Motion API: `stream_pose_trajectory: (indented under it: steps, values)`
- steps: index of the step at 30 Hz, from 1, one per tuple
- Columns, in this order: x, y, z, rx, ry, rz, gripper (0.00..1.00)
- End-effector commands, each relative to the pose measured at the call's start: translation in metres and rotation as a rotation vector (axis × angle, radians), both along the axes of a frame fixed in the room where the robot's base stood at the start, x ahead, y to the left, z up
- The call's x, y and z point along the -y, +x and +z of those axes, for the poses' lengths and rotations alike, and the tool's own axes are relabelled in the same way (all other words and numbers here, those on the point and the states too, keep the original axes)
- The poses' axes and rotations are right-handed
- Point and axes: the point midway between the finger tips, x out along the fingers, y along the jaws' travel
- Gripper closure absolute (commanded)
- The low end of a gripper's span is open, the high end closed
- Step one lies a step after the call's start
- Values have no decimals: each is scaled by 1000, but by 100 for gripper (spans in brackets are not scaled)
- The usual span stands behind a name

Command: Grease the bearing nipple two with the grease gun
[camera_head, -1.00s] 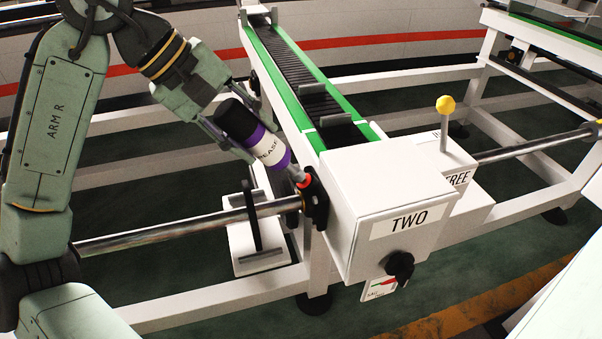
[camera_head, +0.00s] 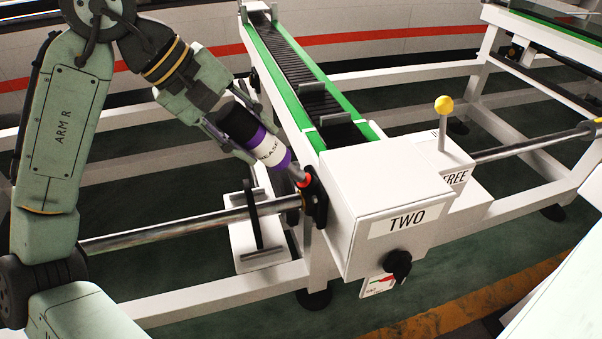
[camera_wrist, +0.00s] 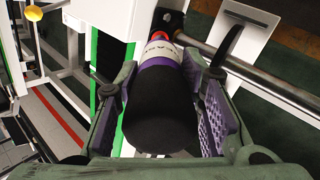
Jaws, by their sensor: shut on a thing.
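The grease gun (camera_head: 268,150) is a black and purple cylinder with a white label reading GREASE. My gripper (camera_head: 232,140) is shut around its body, and the gun tilts down to the right. Its red-ringed nozzle end (camera_head: 303,181) is at the black bearing (camera_head: 317,197) beside the white box marked TWO (camera_head: 385,215). The nipple itself is hidden, so I cannot tell whether the tip is seated on it. In the wrist view the gun (camera_wrist: 160,110) lies between the purple-padded fingers, its far end at the dark bearing (camera_wrist: 168,20).
A steel shaft (camera_head: 190,233) runs left from the bearing. A green-edged conveyor (camera_head: 290,75) rises behind it. A box with a yellow-knobbed lever (camera_head: 445,105) stands to the right. A black knob (camera_head: 398,264) is on box TWO. White frame rails surround the dark green floor.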

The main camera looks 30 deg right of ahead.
Motion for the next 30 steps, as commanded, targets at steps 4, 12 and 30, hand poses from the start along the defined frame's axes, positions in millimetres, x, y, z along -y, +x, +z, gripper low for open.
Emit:
stream_pose_trajectory:
  steps: [4,12,30]
  values:
    - [0,0,0,0,-1,0,91]
    - [1,0,-2,0,-1,0,91]
    - [0,0,1,-1,0,-1,91]
